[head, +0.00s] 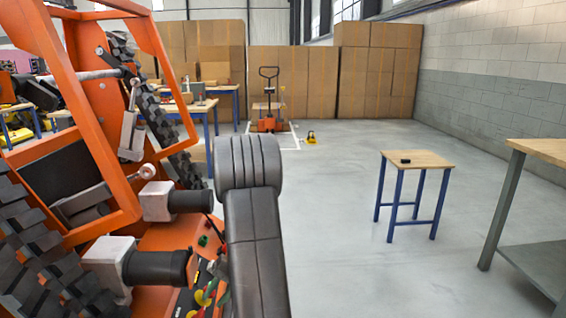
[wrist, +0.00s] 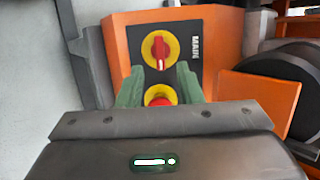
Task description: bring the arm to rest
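My gripper (wrist: 158,78) shows in the wrist view with its two green fingers apart and nothing held between them. It faces an orange control panel (wrist: 222,32) on the tracked carrier. A red rotary switch on a yellow disc (wrist: 160,48), beside a label reading MAIN, lies just beyond the fingertips. A second red knob on yellow (wrist: 159,95) shows between the fingers, partly hidden by the gripper body; I cannot tell whether they touch it. In the head view my dark grey arm (head: 252,215) reaches over the orange carrier (head: 80,130), and my fingers are not clearly visible.
The carrier's black tracks and orange frame crowd the left. A small wooden-topped table (head: 418,158) with a small black object (head: 405,161) stands right, near a larger workbench (head: 540,150). A pallet truck (head: 268,105) stands farther back before cardboard stacks.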

